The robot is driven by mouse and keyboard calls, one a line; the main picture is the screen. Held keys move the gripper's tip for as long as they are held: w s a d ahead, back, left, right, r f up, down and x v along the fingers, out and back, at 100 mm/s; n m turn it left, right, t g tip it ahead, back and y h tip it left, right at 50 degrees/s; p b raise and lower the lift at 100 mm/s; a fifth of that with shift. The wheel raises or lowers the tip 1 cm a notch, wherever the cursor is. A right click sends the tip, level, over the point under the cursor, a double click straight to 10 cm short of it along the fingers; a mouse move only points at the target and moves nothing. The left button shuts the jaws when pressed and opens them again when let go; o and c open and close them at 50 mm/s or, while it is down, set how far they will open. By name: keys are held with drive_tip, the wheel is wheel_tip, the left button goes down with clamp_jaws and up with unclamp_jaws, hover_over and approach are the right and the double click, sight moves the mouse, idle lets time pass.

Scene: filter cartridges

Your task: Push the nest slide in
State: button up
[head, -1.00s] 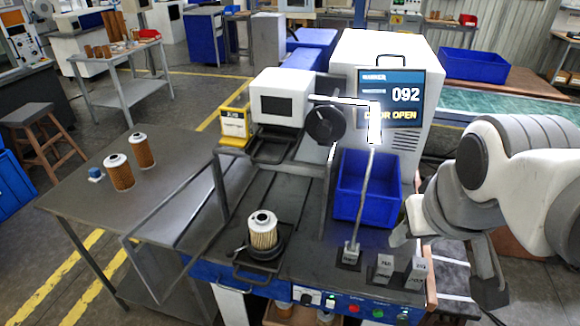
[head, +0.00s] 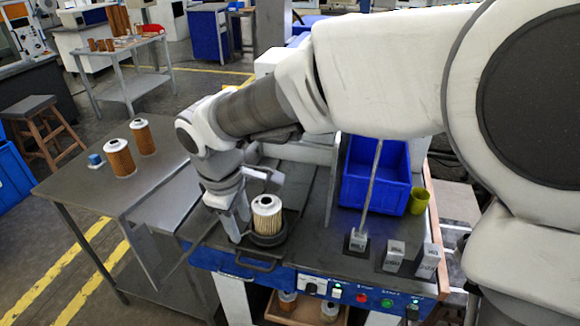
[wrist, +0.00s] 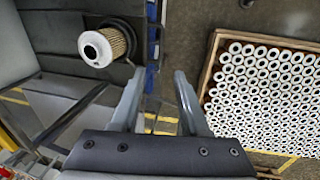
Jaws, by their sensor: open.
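A pleated filter cartridge (head: 267,216) with a white top stands upright in the dark round nest (head: 270,240) at the front of the machine's deck. A dark handle (head: 254,266) sticks out at the deck's front edge below the nest. My gripper (head: 240,226) points down just left of the cartridge, close to the nest; whether it touches is unclear. In the wrist view the cartridge (wrist: 103,46) and nest (wrist: 126,40) lie up and left of my open, empty gripper (wrist: 158,76). My arm hides the machine's screen and upper body.
A blue bin (head: 375,190) and several small grey blocks (head: 393,256) stand right of the nest. Two brown cartridges (head: 119,157) stand on the left table. The lit control panel (head: 345,293) runs along the front. A crate of white-ended tubes (wrist: 212,70) shows in the wrist view.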

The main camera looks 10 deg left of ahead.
sight(253, 266)
drive_tip(key=w+f+b, duration=0.1)
drive_tip(key=f, duration=0.4)
drive_tip(key=w+f+b, duration=0.1)
drive_tip(key=f, duration=0.5)
drive_tip(key=w+f+b, duration=0.1)
drive_tip(key=f, duration=0.5)
drive_tip(key=shift+f, duration=0.2)
clamp_jaws()
drive_tip(key=shift+r, duration=0.1)
idle(0.7)
